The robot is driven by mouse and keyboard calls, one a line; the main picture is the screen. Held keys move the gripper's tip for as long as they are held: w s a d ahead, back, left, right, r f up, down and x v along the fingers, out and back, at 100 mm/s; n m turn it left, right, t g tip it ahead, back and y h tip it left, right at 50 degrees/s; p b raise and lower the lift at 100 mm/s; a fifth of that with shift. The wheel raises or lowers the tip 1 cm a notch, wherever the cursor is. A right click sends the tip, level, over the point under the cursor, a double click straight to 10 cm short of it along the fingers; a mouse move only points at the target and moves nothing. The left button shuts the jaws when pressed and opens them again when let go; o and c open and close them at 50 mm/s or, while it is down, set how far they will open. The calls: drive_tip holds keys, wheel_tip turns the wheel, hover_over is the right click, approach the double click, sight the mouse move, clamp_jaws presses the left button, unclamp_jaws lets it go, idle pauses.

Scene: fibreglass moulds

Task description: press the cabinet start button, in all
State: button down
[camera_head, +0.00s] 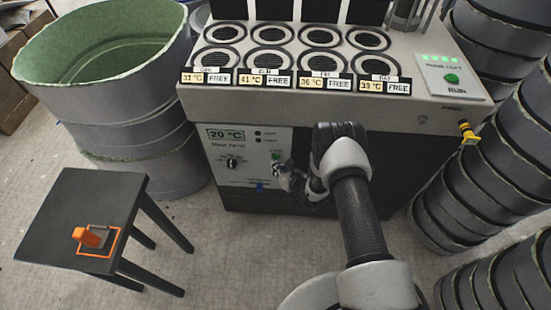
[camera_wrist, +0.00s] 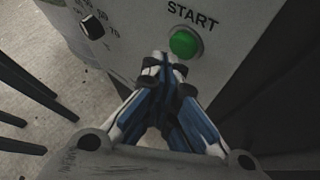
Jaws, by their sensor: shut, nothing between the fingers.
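The cabinet (camera_head: 300,105) stands at the back middle, with a control panel on its front. The green start button (camera_wrist: 186,43) sits on that panel under the word START in the wrist view. In the head view the button (camera_head: 275,155) shows small, just above my gripper (camera_head: 283,172). In the wrist view my gripper (camera_wrist: 165,62) is shut and empty, its fingertips just below and left of the button. I cannot tell whether the fingertips touch the panel. The button's face is not covered.
A dark knob (camera_wrist: 92,27) is left of the button. A black stool (camera_head: 75,220) with an orange-handled tool (camera_head: 90,237) stands at left. A large green-lined mould (camera_head: 110,90) is behind it. Stacked grey moulds (camera_head: 475,190) crowd the right.

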drive_tip(key=shift+w, duration=0.3)
drive_tip(key=shift+w+b, duration=0.45)
drive_tip(key=shift+b, duration=0.2)
idle(0.3)
drive_tip(key=shift+s, duration=0.15)
drive_tip(key=shift+s+p, duration=0.4)
drive_tip(key=shift+s, duration=0.3)
drive_tip(key=shift+s+a+p, duration=0.1)
drive_tip(key=shift+s+p, duration=0.85)
drive_tip(key=shift+s, duration=1.6)
